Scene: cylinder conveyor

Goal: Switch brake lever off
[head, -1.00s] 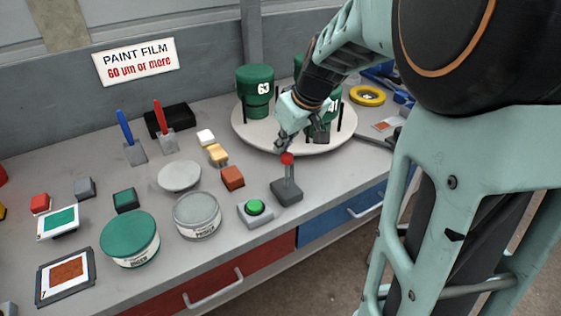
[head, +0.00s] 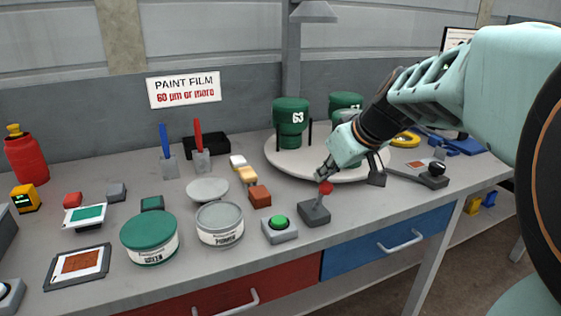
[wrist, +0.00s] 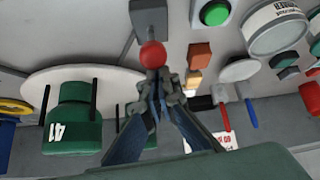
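The brake lever is a short grey stick with a red ball knob (head: 325,187) on a dark grey base (head: 314,211), near the table's front edge in the head view. The stick leans slightly right. In the wrist view the red knob (wrist: 153,55) shows just beyond my fingertips, with the base (wrist: 149,20) above it in the picture. My gripper (head: 322,173) is just above and behind the knob, its fingers pointing down toward it. In the wrist view its fingers (wrist: 163,78) converge and look shut, with nothing seen between them. Contact with the knob cannot be told.
A grey box with a green button (head: 280,224) sits left of the lever. A round white turntable (head: 283,160) carrying green cylinders (head: 291,125) stands behind. An orange block (head: 259,196) and paint cans (head: 220,224) are to the left. The table's front edge is close.

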